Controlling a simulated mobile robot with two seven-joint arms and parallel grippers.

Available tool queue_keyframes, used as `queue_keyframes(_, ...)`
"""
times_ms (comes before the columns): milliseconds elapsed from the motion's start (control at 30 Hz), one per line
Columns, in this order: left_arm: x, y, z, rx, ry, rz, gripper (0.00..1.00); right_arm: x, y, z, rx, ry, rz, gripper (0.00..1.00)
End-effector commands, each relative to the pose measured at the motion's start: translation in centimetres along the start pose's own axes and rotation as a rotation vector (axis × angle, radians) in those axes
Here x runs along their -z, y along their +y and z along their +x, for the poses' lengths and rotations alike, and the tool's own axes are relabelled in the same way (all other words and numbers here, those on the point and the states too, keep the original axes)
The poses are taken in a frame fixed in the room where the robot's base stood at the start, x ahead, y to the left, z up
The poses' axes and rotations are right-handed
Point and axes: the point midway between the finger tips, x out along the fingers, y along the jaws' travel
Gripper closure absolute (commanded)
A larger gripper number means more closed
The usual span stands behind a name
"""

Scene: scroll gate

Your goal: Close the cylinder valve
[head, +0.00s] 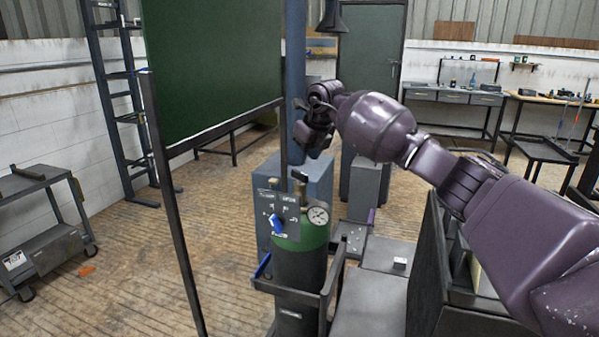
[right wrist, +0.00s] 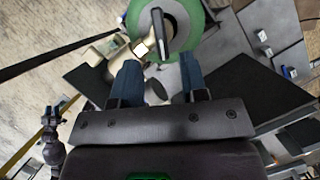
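The gas cylinder (head: 298,262), green on its upper part, stands upright in a dark holder in the head view. Its valve has a black handle (head: 299,176) at the top, beside a round gauge (head: 318,215). My right gripper (head: 312,137) is above the valve, apart from it. In the right wrist view, the two blue fingers of my right gripper (right wrist: 160,78) are spread with nothing clamped between them. The black valve handle (right wrist: 161,34) and the cylinder's green shoulder (right wrist: 190,14) lie beyond the fingertips.
A dark green screen (head: 210,65) on a post stands to the left. Grey cabinets (head: 370,185) stand behind.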

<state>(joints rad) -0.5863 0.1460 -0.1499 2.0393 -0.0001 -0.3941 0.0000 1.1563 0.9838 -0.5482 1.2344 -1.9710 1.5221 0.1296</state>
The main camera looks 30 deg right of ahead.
Motion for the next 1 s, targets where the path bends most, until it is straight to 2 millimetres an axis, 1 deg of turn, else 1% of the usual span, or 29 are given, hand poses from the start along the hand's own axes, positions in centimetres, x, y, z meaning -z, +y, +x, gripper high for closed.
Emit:
queue_keyframes(33, -0.1, 0.1, 0.2, -0.001, 0.0, 0.001, 0.6, 0.1, 0.0, 1.3, -0.001, 0.005, 0.001, 0.6)
queue_keyframes(100, 0.0, 0.1, 0.4, -0.002, 0.002, 0.001, 0.6, 0.1, 0.0, 2.5, -0.002, 0.004, 0.0, 0.6)
queue_keyframes(200, 0.1, 0.1, 0.5, -0.003, 0.006, 0.002, 0.6, 0.1, 0.0, 3.9, -0.001, 0.004, 0.001, 0.6)
queue_keyframes(333, 0.2, 0.2, 0.7, -0.005, 0.006, 0.003, 0.6, 0.1, 0.0, 5.3, -0.002, 0.002, 0.001, 0.6)
queue_keyframes(500, 0.5, 0.2, 0.8, -0.006, 0.013, 0.003, 0.6, 0.0, 0.0, 6.1, 0.001, 0.0, -0.001, 0.6)
queue_keyframes(800, 1.0, 0.2, 0.8, -0.006, 0.023, 0.004, 0.6, 0.0, 0.0, 6.2, 0.001, 0.0, -0.001, 0.6)
queue_keyframes(867, 1.0, 0.2, 0.8, -0.006, 0.023, 0.005, 0.6, 0.0, 0.0, 6.2, 0.001, 0.0, -0.001, 0.68)
queue_keyframes(1000, 0.8, 0.2, 0.9, -0.006, 0.019, 0.005, 0.6, 0.0, 0.0, 6.2, 0.001, 0.0, -0.001, 0.89)
